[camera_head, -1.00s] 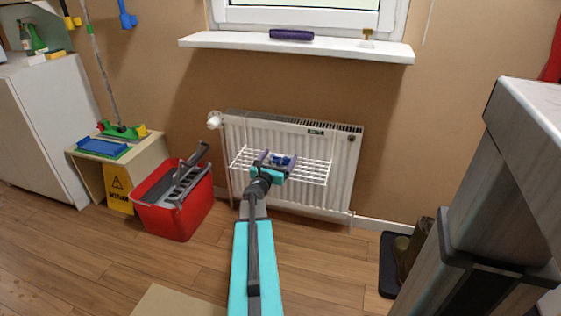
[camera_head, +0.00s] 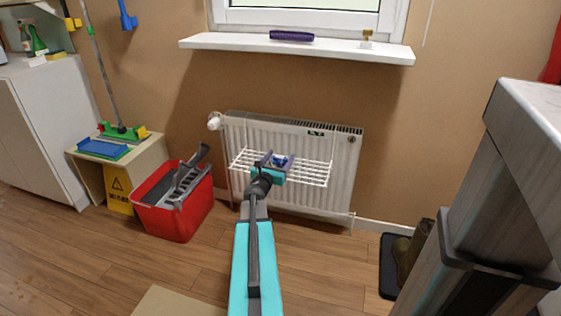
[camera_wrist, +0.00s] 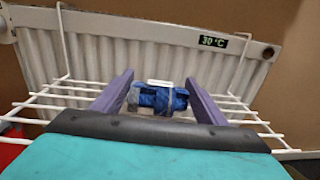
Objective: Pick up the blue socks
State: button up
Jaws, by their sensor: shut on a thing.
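The blue socks (camera_wrist: 158,98) are a small rolled blue bundle with grey parts and a white strip on top. They also show as a blue patch in the head view (camera_head: 280,161). My gripper (camera_wrist: 160,92) has purple fingers on both sides of the socks and is shut on them. In the head view my gripper (camera_head: 278,162) is at the white wire rack (camera_head: 316,178) that hangs on the radiator. I cannot tell whether the socks still touch the rack wires.
The white radiator (camera_head: 343,190) stands close behind the rack; its display reads about 30 °C. A windowsill (camera_head: 350,50) juts out above. A red bucket (camera_head: 180,222) stands on the floor at left.

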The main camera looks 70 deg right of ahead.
notch_tip(320, 180, up, 28)
jog(key=p, duration=1)
